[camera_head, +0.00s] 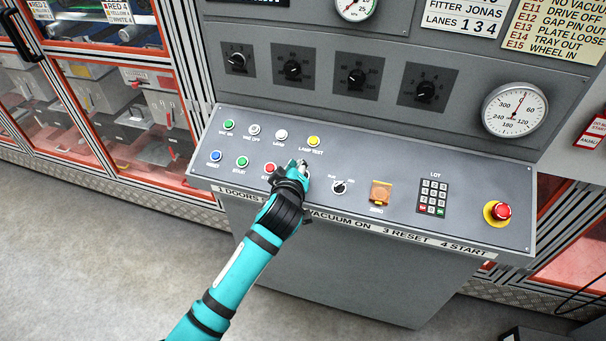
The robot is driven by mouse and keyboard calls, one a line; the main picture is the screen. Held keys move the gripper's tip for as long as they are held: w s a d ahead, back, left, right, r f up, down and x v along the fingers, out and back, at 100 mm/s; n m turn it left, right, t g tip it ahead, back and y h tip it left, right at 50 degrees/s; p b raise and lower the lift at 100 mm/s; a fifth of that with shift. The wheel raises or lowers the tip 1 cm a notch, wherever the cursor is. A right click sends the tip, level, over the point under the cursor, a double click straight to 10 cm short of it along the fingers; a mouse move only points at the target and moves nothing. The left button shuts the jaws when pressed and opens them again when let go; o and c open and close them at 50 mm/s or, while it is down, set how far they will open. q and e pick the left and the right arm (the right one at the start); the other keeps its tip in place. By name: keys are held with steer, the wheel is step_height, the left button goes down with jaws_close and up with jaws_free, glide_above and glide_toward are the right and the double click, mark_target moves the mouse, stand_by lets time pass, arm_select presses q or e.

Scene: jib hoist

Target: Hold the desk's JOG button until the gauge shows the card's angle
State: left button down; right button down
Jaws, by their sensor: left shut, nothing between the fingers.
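The sloped grey desk (390,205) carries two rows of push buttons at its left. My left gripper (303,166) is shut and empty, with its tip at the right end of the lower button row. It hides the desk there, and no JOG label is readable. Whether the tip touches or presses a button I cannot tell. The round angle gauge (514,110) is on the upright panel at the right, with marks from 0 to 300. Its thin needle appears to point up, slightly right of 0. I see no card with a readable angle. My right gripper is not in view.
Near the tip are a red button (270,168), a yellow lamp test button (313,141) and a rotary switch (339,187). Farther right are an orange cover (380,192), a keypad (433,197) and a red emergency stop (501,211). The floor at left is clear.

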arm_select(q)
steer(key=shift+w+f, duration=0.15)
steer(key=shift+f, duration=0.2)
steer(key=shift+w+f+b, duration=0.1)
steer(key=shift+f+b, duration=0.45)
steer(key=shift+b, duration=0.15)
stand_by(7.0)
